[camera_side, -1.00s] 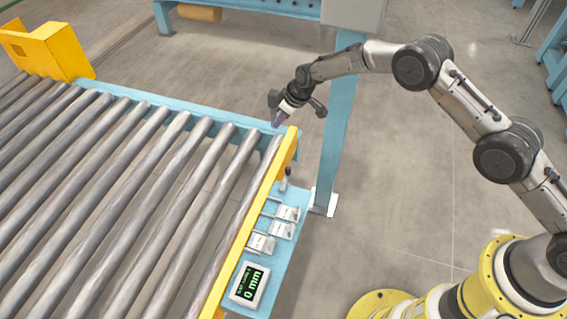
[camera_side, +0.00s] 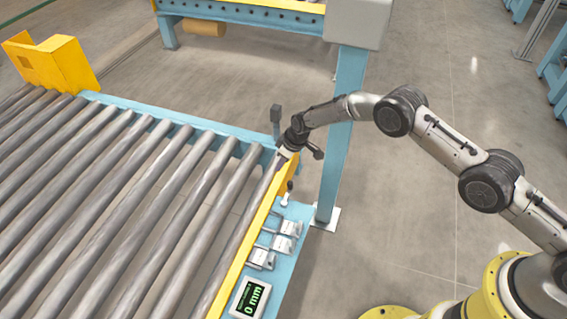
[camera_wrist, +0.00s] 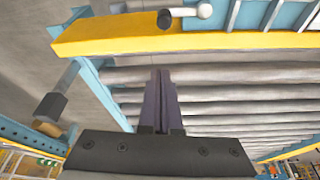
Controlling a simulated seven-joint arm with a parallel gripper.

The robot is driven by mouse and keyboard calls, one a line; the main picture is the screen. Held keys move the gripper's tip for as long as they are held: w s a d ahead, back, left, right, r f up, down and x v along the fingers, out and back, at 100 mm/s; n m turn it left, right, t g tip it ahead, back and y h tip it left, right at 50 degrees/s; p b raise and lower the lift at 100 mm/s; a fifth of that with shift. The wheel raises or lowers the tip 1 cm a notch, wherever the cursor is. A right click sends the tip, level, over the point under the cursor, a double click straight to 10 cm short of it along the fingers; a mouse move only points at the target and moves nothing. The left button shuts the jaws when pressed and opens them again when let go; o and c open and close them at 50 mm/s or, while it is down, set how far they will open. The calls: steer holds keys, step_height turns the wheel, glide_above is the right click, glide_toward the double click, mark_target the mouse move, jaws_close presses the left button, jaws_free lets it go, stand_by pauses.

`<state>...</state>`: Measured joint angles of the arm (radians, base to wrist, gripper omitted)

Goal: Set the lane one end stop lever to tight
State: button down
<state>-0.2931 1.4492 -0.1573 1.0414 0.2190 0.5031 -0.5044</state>
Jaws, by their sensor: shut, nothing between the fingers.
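The yellow end stop bar (camera_side: 262,212) runs along the right end of the roller conveyor. A small lever with a pale shaft and dark tip (camera_side: 288,189) stands on the blue side plate, just right of the bar's far part. In the wrist view a pale rounded lever (camera_wrist: 200,11) with a dark end lies at the top, beyond the yellow bar (camera_wrist: 200,42). I cannot tell its setting. My gripper (camera_side: 281,163) is shut and empty over the far end of the bar, apart from the lever. In the wrist view its closed fingertips (camera_wrist: 160,72) point toward the bar and rollers.
A small display (camera_side: 250,298) reading 0 mm and several pale clamp-like fittings (camera_side: 287,228) sit on the blue side plate (camera_side: 290,262). A blue post (camera_side: 335,160) stands just right of my gripper. A yellow block (camera_side: 65,62) is at the far left. Floor between plate and base is clear.

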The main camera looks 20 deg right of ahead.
steer(key=shift+x, duration=3.5)
steer(key=shift+s+d, duration=0.6)
steer(key=shift+s, duration=0.2)
steer(key=shift+s+d, duration=0.55)
steer(key=shift+s, duration=0.25)
steer(key=shift+s+d+m, duration=0.3)
steer(key=shift+d+m, duration=0.05)
steer(key=shift+m, duration=0.45)
steer(key=s+m+h, duration=0.1)
steer(key=s+m, duration=0.1)
steer(key=m, duration=0.3)
steer(key=s+d+m+h, duration=0.1)
steer(key=s+m+h, duration=0.1)
steer(key=m, duration=0.3)
steer(key=s+d+m+h, duration=0.1)
steer(key=s+m+h, duration=0.1)
steer(key=m, duration=0.3)
steer(key=shift+s, duration=0.8)
steer(key=shift+s+a+g, duration=0.15)
steer(key=shift+s+g, duration=0.15)
steer(key=shift+s+a, duration=0.1)
